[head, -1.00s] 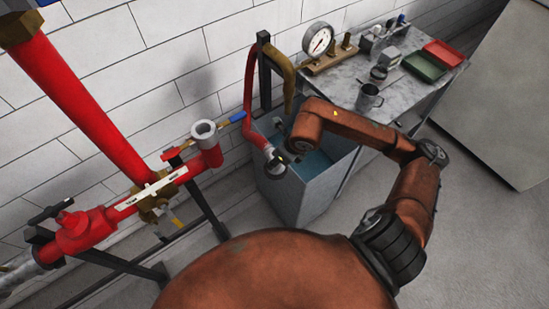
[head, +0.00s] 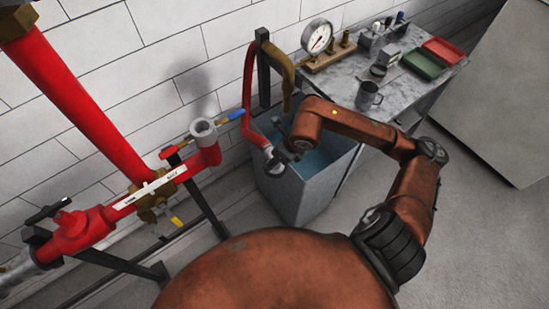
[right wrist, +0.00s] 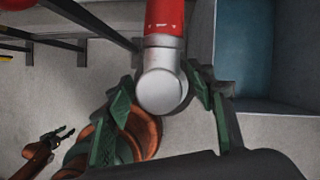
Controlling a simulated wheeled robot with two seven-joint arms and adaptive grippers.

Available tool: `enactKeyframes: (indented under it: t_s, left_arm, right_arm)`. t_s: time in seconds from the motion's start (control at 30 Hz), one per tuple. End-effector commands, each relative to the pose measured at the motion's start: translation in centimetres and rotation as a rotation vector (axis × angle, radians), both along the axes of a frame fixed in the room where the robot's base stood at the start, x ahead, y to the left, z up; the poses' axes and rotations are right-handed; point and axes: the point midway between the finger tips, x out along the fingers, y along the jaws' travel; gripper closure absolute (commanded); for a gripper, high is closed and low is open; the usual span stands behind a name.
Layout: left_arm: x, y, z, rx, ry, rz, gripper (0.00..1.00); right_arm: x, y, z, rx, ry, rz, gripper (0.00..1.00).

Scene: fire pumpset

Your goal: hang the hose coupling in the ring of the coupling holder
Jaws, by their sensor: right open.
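The hose coupling, a grey metal end (head: 272,158) on a red hose (head: 247,85), hangs at the left rim of a grey bin. My right gripper (head: 286,150) is at the coupling. In the right wrist view the coupling's round end (right wrist: 162,92) sits between the spread fingers of the right gripper (right wrist: 165,105), so it is open around the coupling. An upward-facing grey ring (head: 203,128) tops a red elbow to the left; I cannot tell if it is the holder's ring. My left gripper (right wrist: 60,134) shows small in the right wrist view; its jaw state is unclear.
The open grey bin (head: 318,195) with a blue inside stands below my right forearm. A dark post (head: 264,70) carries the hose. A red pipe with valves (head: 110,215) lies left. A workbench (head: 350,85) with gauge, mug (head: 368,97) and trays stands behind.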

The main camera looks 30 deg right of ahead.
Motion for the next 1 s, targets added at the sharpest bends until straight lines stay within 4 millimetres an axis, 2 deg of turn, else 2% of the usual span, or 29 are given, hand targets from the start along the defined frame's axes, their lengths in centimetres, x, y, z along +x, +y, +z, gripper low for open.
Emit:
enactKeyframes:
  t_s: [0.23,0.37,0.8,1.0]
  left_arm:
    - [0.0,0.1,0.0,0.001,0.000,0.001,0.60]
    - [-0.1,0.1,0.0,0.001,0.000,0.001,0.60]
    - [0.0,0.0,0.0,0.000,0.000,0.000,0.60]
    - [-0.1,0.0,0.0,0.000,0.001,0.000,0.60]
  right_arm:
    - [-0.1,0.0,0.0,-0.001,0.003,0.000,0.49]
    - [-0.4,-0.2,0.9,-0.002,0.002,0.000,0.49]
    - [-3.5,-1.4,8.8,-0.003,-0.001,0.000,0.49]
    - [-4.3,-1.6,10.6,-0.001,0.001,0.000,0.49]
